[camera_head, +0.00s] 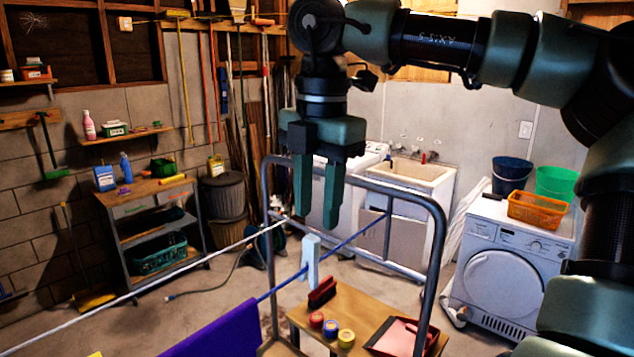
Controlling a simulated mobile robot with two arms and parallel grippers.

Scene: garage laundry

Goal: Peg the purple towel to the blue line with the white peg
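The purple towel (222,334) hangs over the blue line (345,243) at the bottom of the head view; its lower part is cut off. A pale, bluish-white peg (311,262) stands upright at the blue line, to the right of the towel and apart from it. It appears to straddle the line, but I cannot tell how firmly it grips. My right gripper (318,222) points down just above the peg. Its two dark green fingers are apart with nothing between them. My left gripper is out of view.
A white line (150,287) runs to the left of the blue one. A grey-framed cart (440,240) holds a red brush (322,292), several tape rolls and a red dustpan (400,338). A washing machine (510,275) stands right, a sink (418,171) behind.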

